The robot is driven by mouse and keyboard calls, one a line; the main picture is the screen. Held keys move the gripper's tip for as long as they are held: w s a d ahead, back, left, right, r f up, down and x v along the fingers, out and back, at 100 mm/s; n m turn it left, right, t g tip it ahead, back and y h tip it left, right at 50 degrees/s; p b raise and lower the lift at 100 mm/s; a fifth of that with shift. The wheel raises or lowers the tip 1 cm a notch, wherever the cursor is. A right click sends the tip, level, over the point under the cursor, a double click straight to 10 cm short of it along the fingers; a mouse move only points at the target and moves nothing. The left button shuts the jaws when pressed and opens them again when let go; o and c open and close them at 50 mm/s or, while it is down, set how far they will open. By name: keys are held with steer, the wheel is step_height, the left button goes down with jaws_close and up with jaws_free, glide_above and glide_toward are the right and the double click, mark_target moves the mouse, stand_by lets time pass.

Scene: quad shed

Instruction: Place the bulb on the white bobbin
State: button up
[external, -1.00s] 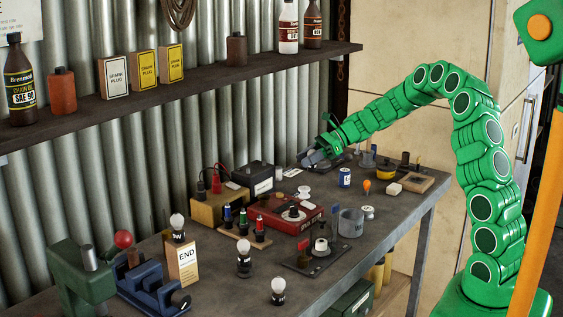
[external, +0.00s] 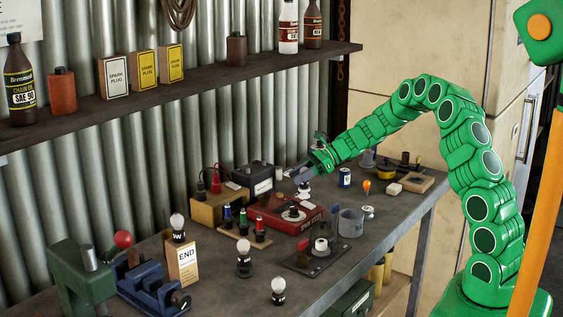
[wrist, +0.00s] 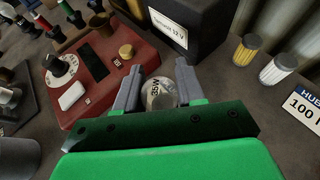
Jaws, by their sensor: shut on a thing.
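My gripper (external: 302,176) is shut on a bulb (wrist: 160,94) with a pale, lettered body between the two grey fingers (wrist: 158,88) in the wrist view. In the external view the held bulb shows as a small white and dark shape under the fingertips, just behind the red charger. Another small white piece (external: 368,211) stands by the grey cup; I cannot tell which is the bobbin for certain.
The red charger (external: 280,213) with a dial is close below my gripper. A dark 12 V battery (wrist: 187,25) stands beside it. A grey cup (external: 350,222), an orange bulb (external: 366,187) and several white bulbs stand around. The front right of the table is fairly clear.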

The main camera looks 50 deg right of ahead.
steer(key=o, duration=1)
steer(key=shift+f, duration=0.1)
steer(key=shift+o, duration=0.2)
steer(key=v, duration=1.2)
steer(key=s+a+r+n+g+h, duration=0.1)
steer(key=s+a+r+n+g, duration=0.3)
steer(key=s+a+n, duration=0.5)
steer(key=s+a+r+n+g+h, duration=0.1)
steer(key=s+a+r+n+g, duration=0.25)
steer(key=s+a, duration=0.9)
steer(key=s+d+f+n+g+h, duration=0.1)
steer(key=s+n+h, duration=0.7)
steer(key=s, duration=1.7)
steer(key=d+n, duration=0.1)
steer(key=n, duration=0.3)
steer(key=shift+s+f+g, duration=0.2)
steer(key=shift+s+g, duration=0.15)
